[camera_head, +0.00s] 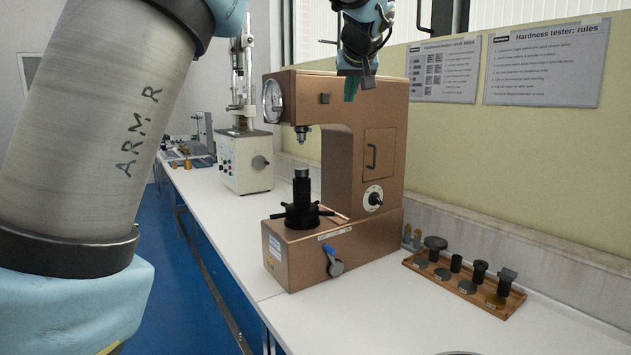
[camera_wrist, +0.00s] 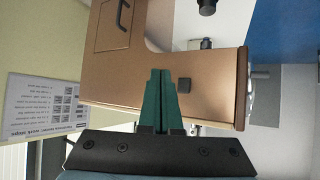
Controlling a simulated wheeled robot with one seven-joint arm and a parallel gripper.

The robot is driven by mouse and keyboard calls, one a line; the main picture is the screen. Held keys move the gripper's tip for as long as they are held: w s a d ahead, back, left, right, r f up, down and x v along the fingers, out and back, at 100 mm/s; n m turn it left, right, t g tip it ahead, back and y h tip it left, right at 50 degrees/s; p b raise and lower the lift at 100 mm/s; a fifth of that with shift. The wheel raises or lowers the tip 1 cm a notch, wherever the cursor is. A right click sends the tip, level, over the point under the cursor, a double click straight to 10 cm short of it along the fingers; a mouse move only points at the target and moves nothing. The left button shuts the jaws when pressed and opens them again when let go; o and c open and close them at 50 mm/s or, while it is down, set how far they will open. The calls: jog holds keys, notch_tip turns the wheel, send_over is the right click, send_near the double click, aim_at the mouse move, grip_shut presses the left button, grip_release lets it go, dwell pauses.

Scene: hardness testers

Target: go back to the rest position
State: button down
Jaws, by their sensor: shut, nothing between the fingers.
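My gripper (camera_head: 351,88) is at the top of the head view, in front of or over the top of the copper-brown hardness tester (camera_head: 338,140). Its green fingers (camera_wrist: 161,100) are together in the wrist view, with nothing between them. The tester's brown upper body (camera_wrist: 110,75) lies behind the fingers there. I cannot tell whether the fingers touch it. The tester has a round dial (camera_head: 272,101), a black spindle with a handwheel (camera_head: 302,212) and a blue-tipped lever (camera_head: 333,262) on its base.
A wooden tray (camera_head: 463,288) with several dark parts stands right of the tester on the white bench (camera_head: 225,212). A white tester (camera_head: 246,160) stands farther back. Posted sheets (camera_head: 545,65) hang on the wall at right. The blue floor is clear at left.

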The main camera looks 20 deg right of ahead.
jog(key=w+a+f+n+g+y, duration=0.1)
jog(key=w+a+f+g, duration=0.1)
jog(key=a+f, duration=0.85)
jog(key=w+a+f+g+y, duration=0.2)
jog(key=a+f, duration=0.6)
jog(key=a, duration=0.5)
jog(key=s+a+f+g, duration=0.2)
jog(key=s+a+f, duration=0.6)
jog(key=s+a, duration=0.2)
jog(key=s+a+f+n+g, duration=0.1)
jog(key=s+a+f+g, duration=0.1)
jog(key=s+a+f, duration=0.7)
jog(key=shift+s+a+n+g, duration=0.3)
jog(key=shift+s+a, duration=0.45)
jog(key=shift+a, duration=0.45)
